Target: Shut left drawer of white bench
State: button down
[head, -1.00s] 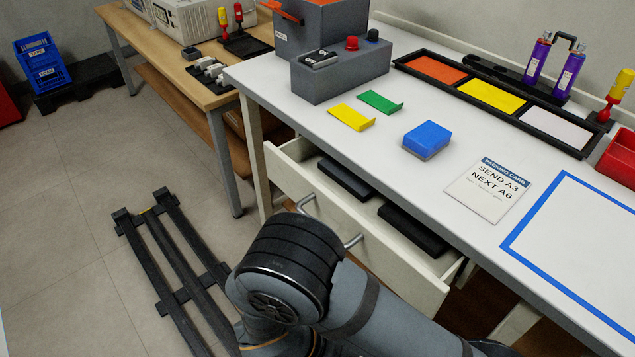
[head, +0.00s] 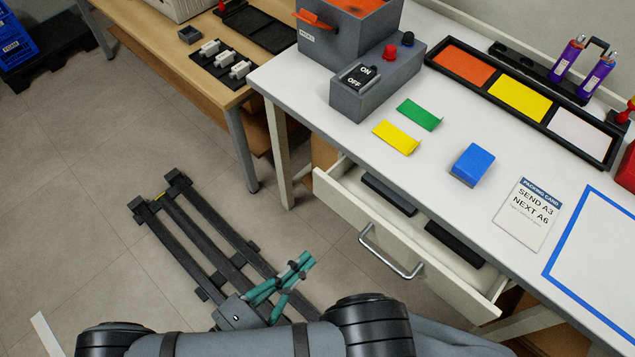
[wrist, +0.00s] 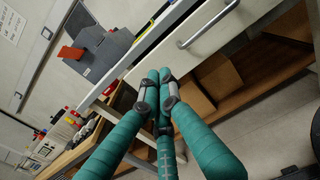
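The left drawer (head: 345,212) of the white bench (head: 440,150) is pulled out, with its pale front standing clear of the bench edge. Its silver bar handle (head: 390,252) is on the front face. The drawer front (wrist: 165,48) and handle (wrist: 208,22) also show in the wrist view. My gripper (head: 304,262) has teal fingers and is in front of the drawer, to the left of the handle and apart from it. In the wrist view, the fingertips (wrist: 158,78) are drawn together with nothing between them.
Two dark flat blocks (head: 388,194) (head: 454,244) lie in the drawer. A grey switch box (head: 375,85), coloured plates and a packing card (head: 527,213) are on the bench top. A black rail frame (head: 205,240) lies on the floor at left. A wooden table (head: 190,70) stands behind.

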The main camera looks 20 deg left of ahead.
aim_at(357, 207)
jog(key=p+x, duration=0.1)
jog(key=x, duration=1.3)
jog(key=shift+r, duration=0.1)
